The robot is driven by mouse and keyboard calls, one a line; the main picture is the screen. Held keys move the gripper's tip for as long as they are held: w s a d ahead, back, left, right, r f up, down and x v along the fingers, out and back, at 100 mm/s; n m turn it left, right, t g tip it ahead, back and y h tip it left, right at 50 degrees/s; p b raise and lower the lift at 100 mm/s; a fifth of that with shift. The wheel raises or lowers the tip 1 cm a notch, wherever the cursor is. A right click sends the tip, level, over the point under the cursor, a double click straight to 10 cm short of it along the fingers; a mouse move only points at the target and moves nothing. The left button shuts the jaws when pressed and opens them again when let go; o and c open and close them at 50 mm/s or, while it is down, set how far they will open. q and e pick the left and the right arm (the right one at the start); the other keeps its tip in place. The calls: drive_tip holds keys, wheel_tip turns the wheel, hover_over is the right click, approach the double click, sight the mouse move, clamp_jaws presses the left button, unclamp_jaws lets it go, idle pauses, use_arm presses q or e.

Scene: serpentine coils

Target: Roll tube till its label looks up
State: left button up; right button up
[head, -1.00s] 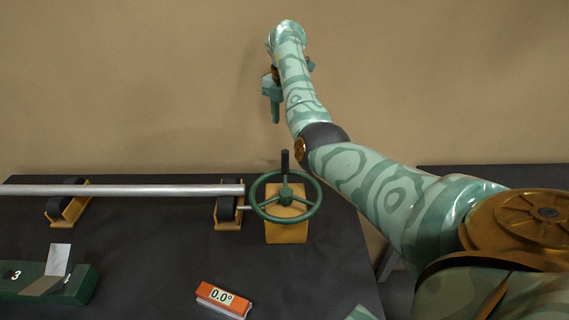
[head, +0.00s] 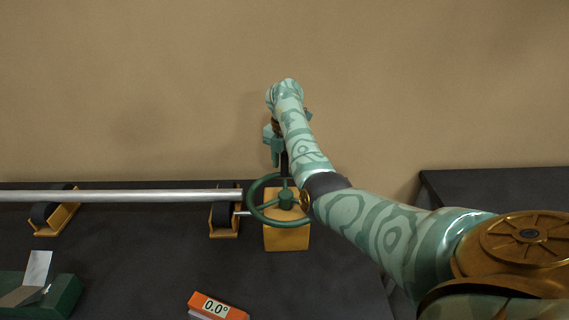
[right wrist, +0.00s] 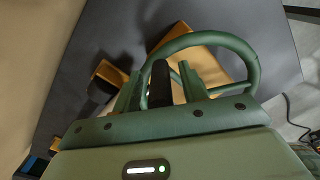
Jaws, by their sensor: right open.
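The long silver tube (head: 120,196) lies level across roller supports; I see no label on it. A green handwheel (head: 286,197) on an orange block stands at its right end, with a black upright handle (head: 284,163) at its far side. My right gripper (head: 277,149) is open at that handle, partly hidden by my own arm. In the right wrist view the black handle (right wrist: 161,84) stands between the two green fingers (right wrist: 163,88), with the wheel rim (right wrist: 257,72) beyond; I cannot tell whether they touch it. My left gripper is not in view.
Roller supports (head: 57,214) and (head: 224,218) carry the tube. An orange readout box (head: 216,308) showing 0.0° lies at the front. A dark green block (head: 64,297) with pale plates is at front left. The dark table (head: 150,270) between them is clear.

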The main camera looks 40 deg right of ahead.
sight(265, 179)
clamp_jaws()
drive_tip(key=shift+a+r, duration=0.1)
drive_tip(key=shift+a, duration=0.05)
drive_tip(key=a+n+p, duration=0.1)
drive_tip(key=n, duration=0.1)
drive_tip(key=w+a+n, duration=0.1)
drive_tip(key=n, duration=0.1)
drive_tip(key=shift+w+a+r+p, duration=0.1)
drive_tip(key=shift+w+a+p, duration=0.1)
drive_tip(key=shift+p, duration=0.2)
drive_tip(key=shift+w+a+n+p, duration=0.15)
drive_tip(key=shift+a+n+p, duration=0.5)
drive_tip(key=shift+n, duration=0.35)
drive_tip(key=shift+w+a+n+p, duration=0.15)
drive_tip(key=shift+a+n+p, duration=0.4)
drive_tip(key=shift+a+n, duration=0.35)
drive_tip(key=shift+d, duration=0.15)
unclamp_jaws()
